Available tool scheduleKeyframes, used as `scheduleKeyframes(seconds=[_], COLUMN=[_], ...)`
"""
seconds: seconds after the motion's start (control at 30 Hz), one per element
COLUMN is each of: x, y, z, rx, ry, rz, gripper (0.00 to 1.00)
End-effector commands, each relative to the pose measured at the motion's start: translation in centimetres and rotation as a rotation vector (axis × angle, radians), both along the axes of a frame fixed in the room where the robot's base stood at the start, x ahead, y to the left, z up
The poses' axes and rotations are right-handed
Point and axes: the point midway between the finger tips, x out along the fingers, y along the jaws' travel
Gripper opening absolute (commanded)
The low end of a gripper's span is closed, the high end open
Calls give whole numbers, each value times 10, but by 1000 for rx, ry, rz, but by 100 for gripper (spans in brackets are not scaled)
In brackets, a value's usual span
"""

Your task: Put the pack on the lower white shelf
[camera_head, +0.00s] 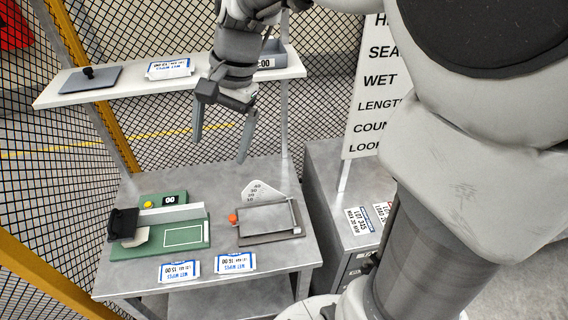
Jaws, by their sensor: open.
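A white shelf (120,92) runs above the back of the grey table; no second white shelf shows. A white and blue wet-wipes pack (170,68) lies on its middle. Two similar packs lie at the table's front edge, a left pack (179,271) and a right pack (235,263). I cannot tell which one is the task's pack. My gripper (220,150) is open and empty, fingers pointing down. In the picture it hangs in front of the shelf's right part, above the table and apart from the front packs.
The table (290,255) holds a green device (185,236) with a black part and a grey tray-like device (268,220) with an orange knob. The shelf also holds a grey plate (90,80) with a black knob and a grey bin (272,55). A sign (365,90) stands right.

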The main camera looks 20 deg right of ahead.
Motion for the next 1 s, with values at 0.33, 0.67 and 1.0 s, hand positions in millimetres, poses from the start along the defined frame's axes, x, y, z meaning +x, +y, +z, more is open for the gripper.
scheduleKeyframes(seconds=[0.33, 0.67, 1.0], x=[-74, -126, -137], y=[-38, -68, -75], z=[21, 19, 14], rx=[-239, -423, -463], ry=[-283, -477, -518], rz=[324, 589, 657], gripper=[99, 99, 99])
